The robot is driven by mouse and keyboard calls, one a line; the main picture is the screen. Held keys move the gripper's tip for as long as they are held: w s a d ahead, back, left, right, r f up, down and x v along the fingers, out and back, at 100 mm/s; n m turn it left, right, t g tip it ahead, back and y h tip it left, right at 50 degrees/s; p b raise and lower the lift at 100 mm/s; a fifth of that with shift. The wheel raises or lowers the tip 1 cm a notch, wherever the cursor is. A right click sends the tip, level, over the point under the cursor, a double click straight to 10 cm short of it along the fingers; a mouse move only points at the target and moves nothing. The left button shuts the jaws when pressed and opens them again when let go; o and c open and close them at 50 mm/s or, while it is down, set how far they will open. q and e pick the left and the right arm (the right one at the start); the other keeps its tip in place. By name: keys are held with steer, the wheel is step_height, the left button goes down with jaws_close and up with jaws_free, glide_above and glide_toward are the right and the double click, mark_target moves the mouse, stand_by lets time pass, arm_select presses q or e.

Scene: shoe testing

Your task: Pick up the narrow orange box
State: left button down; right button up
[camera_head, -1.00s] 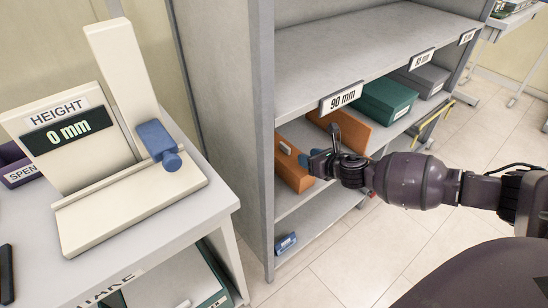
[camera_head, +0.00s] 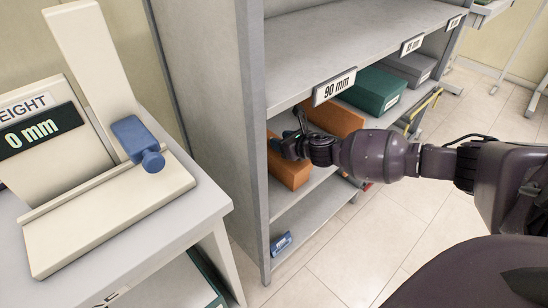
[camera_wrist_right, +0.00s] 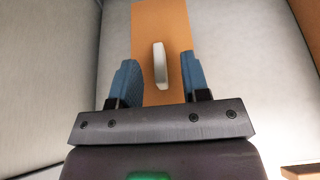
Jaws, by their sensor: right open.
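The narrow orange box (camera_head: 287,169) stands on the middle shelf, close to the upright side panel at the left. My right gripper (camera_head: 280,147) reaches into the shelf at the near end of this box and hides part of it. In the right wrist view the orange box (camera_wrist_right: 172,40) lies ahead, with a pale upright handle-like piece (camera_wrist_right: 160,65) on it. The blue fingers of my right gripper (camera_wrist_right: 161,82) are open, one on each side of that piece, with gaps visible. Whether they touch the box is unclear. My left gripper is not in view.
A wider orange box (camera_head: 333,117), a green box (camera_head: 373,90) and a grey box (camera_head: 412,67) stand farther along the shelf. The side panel (camera_head: 252,130) is close to my gripper. A height gauge (camera_head: 105,200) stands on the table at left.

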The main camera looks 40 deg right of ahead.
steer(key=shift+w+a+f+b, duration=0.2)
steer(key=shift+w+f+b, duration=0.15)
steer(key=shift+w+f, duration=0.55)
steer(key=shift+w, duration=0.35)
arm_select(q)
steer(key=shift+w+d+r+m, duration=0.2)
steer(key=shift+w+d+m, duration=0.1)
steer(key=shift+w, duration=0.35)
arm_select(e)
steer(key=shift+w+r, duration=0.15)
steer(key=shift+r, duration=0.05)
steer(key=c, duration=0.7)
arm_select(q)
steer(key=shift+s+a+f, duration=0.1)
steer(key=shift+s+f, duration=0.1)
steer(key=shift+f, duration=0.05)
arm_select(e)
jaws_close()
